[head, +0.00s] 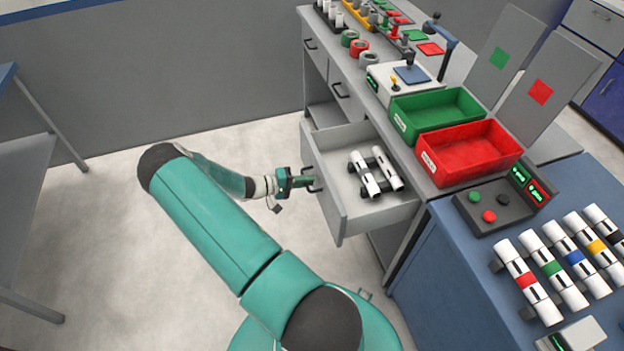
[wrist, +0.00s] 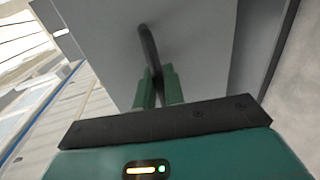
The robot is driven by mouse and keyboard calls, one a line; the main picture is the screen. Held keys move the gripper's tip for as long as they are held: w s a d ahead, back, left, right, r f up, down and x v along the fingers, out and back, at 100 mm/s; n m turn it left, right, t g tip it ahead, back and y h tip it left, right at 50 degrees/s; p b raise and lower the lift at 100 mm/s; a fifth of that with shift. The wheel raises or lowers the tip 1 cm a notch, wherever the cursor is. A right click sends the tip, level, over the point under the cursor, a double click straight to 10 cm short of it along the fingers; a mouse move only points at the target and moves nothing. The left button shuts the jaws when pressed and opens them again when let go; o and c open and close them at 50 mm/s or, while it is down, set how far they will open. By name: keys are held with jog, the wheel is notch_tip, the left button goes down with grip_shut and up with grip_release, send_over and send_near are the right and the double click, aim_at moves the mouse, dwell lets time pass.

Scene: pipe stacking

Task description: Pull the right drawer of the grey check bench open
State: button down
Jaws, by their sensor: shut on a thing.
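The right drawer (head: 334,196) of the grey check bench (head: 420,195) stands pulled out, and its inside shows. Two white pipes with black marks (head: 364,175) (head: 387,168) lie on dark supports in it. My gripper (head: 305,181) is at the drawer's front face. In the wrist view my gripper's green fingers (wrist: 158,88) are shut on the dark bar handle (wrist: 148,45). The grey drawer front (wrist: 195,40) fills much of that view. The far end of the handle is clear of the fingers.
A green bin (head: 436,112) and a red bin (head: 468,152) stand on the bench top above the drawer. A blue table (head: 440,255) with banded pipes and a button box (head: 490,205) is at the right. The floor (head: 110,240) left of the drawer is clear.

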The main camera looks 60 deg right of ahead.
jog(key=shift+w, duration=0.1)
jog(key=c, duration=1.6)
grip_release()
jog(key=v, duration=1.3)
jog(key=shift+w+a+r, duration=0.15)
jog(key=shift+w+a, duration=0.1)
